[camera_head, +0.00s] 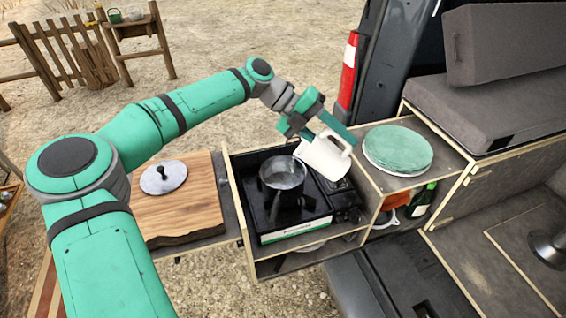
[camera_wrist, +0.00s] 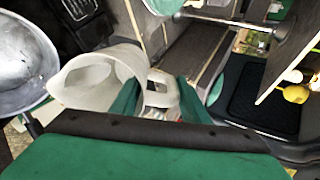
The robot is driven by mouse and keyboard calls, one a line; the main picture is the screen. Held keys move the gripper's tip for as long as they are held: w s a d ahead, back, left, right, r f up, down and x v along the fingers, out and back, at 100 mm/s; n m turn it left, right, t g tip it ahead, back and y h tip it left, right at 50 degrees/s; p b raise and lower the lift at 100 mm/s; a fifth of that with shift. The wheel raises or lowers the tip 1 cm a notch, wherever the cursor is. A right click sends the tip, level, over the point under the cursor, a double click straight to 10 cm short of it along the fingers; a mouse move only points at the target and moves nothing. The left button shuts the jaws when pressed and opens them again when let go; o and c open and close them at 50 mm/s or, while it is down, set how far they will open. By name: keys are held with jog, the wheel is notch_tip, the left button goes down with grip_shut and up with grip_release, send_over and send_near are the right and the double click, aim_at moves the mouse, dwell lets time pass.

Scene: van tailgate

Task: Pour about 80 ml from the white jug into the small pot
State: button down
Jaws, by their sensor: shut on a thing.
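The white jug (camera_head: 322,158) is held by my gripper (camera_head: 325,127), which is shut on the jug's handle side. The jug is in the air, tilted toward the left, close to the upper right of the small pot. The small metal pot (camera_head: 283,173) stands on the black camp stove (camera_head: 285,222). In the wrist view the jug (camera_wrist: 90,80) shows its open mouth beside the shiny pot (camera_wrist: 25,55). I cannot see any stream of liquid, and the level in the jug is hard to tell.
A wooden board (camera_head: 190,212) with a round metal lid (camera_head: 163,177) on it is left of the stove. A green bottle (camera_head: 421,200) stands in the compartment below the plates.

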jog(key=shift+s+d+f+y, duration=0.15)
jog(key=shift+d+f+y, duration=0.3)
jog(key=shift+f+y, duration=0.3)
jog(key=shift+f+t+y, duration=0.25)
jog(key=shift+f+t, duration=0.05)
jog(key=s+d+f+t+y, duration=0.2)
jog(key=d+f+y, duration=0.4)
jog(key=f+y, duration=0.2)
jog(key=shift+d+f+t+y+p, duration=0.3)
jog(key=shift+f+t+p, duration=0.1)
jog(key=shift+f, duration=0.55)
